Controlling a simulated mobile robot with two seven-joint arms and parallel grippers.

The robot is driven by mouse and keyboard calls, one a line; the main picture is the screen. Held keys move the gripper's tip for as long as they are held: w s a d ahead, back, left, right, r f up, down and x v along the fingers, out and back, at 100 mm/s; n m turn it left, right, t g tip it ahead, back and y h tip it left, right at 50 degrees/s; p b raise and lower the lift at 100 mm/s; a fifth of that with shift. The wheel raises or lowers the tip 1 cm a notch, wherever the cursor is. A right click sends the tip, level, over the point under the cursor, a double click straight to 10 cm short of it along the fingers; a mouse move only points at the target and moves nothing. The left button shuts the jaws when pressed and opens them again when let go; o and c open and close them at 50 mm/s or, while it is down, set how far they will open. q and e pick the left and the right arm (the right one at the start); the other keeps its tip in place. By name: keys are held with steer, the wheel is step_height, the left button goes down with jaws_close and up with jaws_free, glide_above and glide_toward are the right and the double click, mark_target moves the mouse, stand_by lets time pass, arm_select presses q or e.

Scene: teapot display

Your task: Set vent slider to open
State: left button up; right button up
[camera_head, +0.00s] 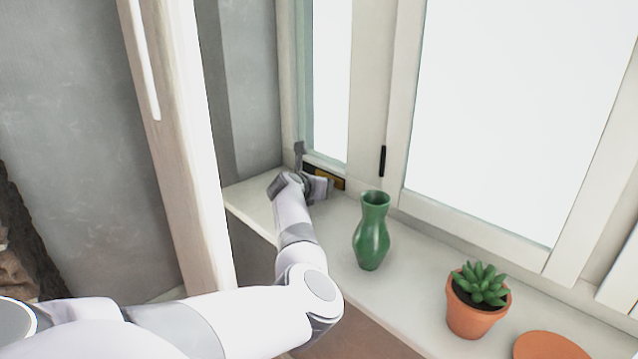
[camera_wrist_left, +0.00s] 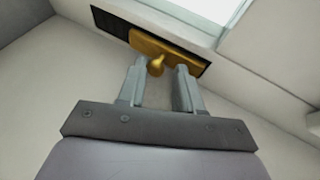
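The vent (camera_head: 309,169) is a dark slot low in the window frame at the back left corner of the sill. In the left wrist view the dark vent slot (camera_wrist_left: 108,22) shows uncovered at its left end. A brass slider plate (camera_wrist_left: 172,49) with a round knob (camera_wrist_left: 156,66) covers the middle and right part. My left gripper (camera_wrist_left: 161,74) is open, its two fingers spread at the knob, which appears between the tips and closer to the left finger. Contact cannot be told. In the head view my left gripper (camera_head: 322,186) partly hides the vent. My right gripper is not in view.
A green vase (camera_head: 372,232) stands on the sill (camera_head: 399,288) right of my left arm. A potted succulent (camera_head: 478,300) and a terracotta disc-shaped thing (camera_head: 548,347) are further right. A black window handle (camera_head: 382,161) is above the vase. A pale wooden upright (camera_head: 180,130) stands left.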

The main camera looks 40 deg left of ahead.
arm_select(q)
steer(key=shift+s+d+r, duration=0.15)
steer(key=shift+s+r, duration=0.05)
steer(key=shift+s, duration=0.2)
steer(key=p+v, duration=0.1)
steer(key=v, duration=0.2)
steer(key=shift+s+d+r, duration=0.1)
steer(key=shift+s+r, duration=0.05)
steer(key=shift+s, duration=0.2)
steer(key=shift+v, duration=1.15)
steer(key=shift+s, duration=0.1)
